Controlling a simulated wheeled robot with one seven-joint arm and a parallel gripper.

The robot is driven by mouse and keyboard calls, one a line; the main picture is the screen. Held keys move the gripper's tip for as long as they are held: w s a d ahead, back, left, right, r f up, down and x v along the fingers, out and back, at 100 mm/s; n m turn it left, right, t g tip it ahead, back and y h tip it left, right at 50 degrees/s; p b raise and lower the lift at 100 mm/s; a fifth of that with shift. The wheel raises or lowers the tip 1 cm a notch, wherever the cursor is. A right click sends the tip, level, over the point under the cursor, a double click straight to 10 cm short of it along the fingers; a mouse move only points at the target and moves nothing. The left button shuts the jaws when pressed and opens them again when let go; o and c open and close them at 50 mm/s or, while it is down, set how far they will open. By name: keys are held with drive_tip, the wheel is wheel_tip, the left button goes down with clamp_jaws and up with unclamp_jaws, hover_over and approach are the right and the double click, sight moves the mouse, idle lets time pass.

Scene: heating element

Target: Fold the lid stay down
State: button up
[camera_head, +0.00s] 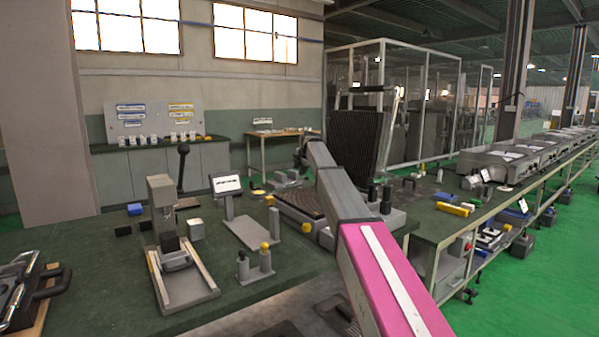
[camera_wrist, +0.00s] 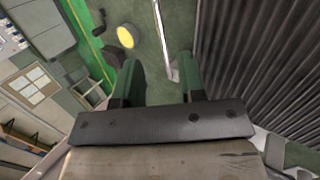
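The ribbed dark lid (camera_head: 357,140) stands raised, nearly upright, over its grey base on the bench. It fills the right of the wrist view (camera_wrist: 262,70). A thin bright metal rod, which looks like the lid stay (camera_wrist: 162,38), runs down beside the lid, between my gripper's green fingers in the picture. My gripper (camera_wrist: 158,68) is open, its fingers apart; the rod's lower end appears nearer the right finger. I cannot tell whether it touches. In the head view my gripper is mostly hidden at the arm's far end, left of the lid.
A pale bar (camera_head: 392,125) slants along the lid's right side. The green bench (camera_head: 110,285) holds a lever press (camera_head: 170,240), a small sign stand (camera_head: 228,195) and grey posts with knobs (camera_head: 265,258). A second bench (camera_head: 440,225) with several parts lies right.

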drive_tip(key=shift+r, duration=0.1)
drive_tip(key=c, duration=0.5)
drive_tip(key=a+r+g+h, duration=0.1)
drive_tip(key=r, duration=0.1)
drive_tip(key=a+r+g+h, duration=0.1)
drive_tip(key=r, duration=0.1)
drive_tip(key=w+a+r+g+h, duration=0.1)
drive_tip(key=r, duration=0.1)
drive_tip(key=shift+w+a+r, duration=0.1)
drive_tip(key=shift+a+r, duration=0.1)
drive_tip(key=shift+r, duration=0.2)
clamp_jaws()
approach(291, 184)
drive_tip(key=w+d+f, duration=0.1)
drive_tip(key=w+f, duration=0.2)
drive_tip(key=f, duration=0.4)
drive_tip(key=shift+w+d+r+m, duration=0.15)
drive_tip(key=shift+w+d+m, duration=0.05)
drive_tip(key=shift+w+m, duration=0.1)
drive_tip(key=shift+w+d+f, duration=0.1)
drive_tip(key=shift+d+f, duration=0.1)
drive_tip(key=shift+f, duration=0.6)
